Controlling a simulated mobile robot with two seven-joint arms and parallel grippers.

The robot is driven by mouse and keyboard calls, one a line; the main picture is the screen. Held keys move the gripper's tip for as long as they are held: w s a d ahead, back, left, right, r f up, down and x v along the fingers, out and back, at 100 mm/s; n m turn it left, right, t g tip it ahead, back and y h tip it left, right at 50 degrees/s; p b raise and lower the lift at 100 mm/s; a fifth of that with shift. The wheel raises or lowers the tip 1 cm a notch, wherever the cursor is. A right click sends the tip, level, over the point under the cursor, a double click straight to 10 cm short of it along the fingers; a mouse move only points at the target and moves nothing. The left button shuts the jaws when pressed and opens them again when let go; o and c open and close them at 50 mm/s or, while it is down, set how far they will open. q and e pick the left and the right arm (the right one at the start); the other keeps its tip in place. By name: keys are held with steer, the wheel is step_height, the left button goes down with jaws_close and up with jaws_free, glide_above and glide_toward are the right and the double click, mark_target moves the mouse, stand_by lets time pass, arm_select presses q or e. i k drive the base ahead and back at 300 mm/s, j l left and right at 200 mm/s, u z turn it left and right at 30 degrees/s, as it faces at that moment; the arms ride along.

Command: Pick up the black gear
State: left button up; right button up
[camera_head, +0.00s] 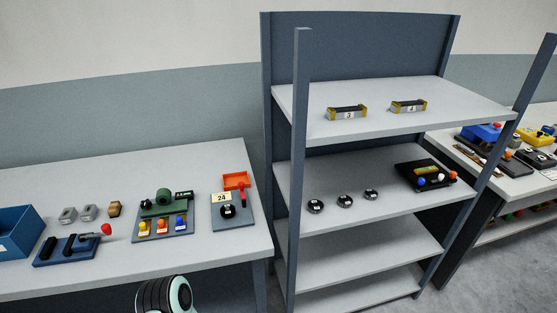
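Several small black round parts with pale markings are in the head view, and I cannot tell which is the black gear. Three stand in a row on the shelf's second board from the top: a left one (315,206), a middle one (345,201) and a right one (371,194). Another black round part (228,211) sits on a grey plate (233,225) marked 24, at the right end of the left table. Tooth detail is too small to see. Neither gripper shows; only a rounded black and teal part of my arm appears at the bottom edge.
The grey shelf rack (299,150) has front posts beside its boards. Its top board holds two yellow-black numbered parts; a black tray (428,189) is on the second. The left table (210,165) carries a blue bin (12,247) and fixtures. A cluttered table stands right.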

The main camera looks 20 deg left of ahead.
mark_target(227, 214)
steer(key=j+z, duration=0.3)
steer(key=j, duration=0.35)
steer(key=j+z, duration=0.3)
steer(key=j, duration=0.35)
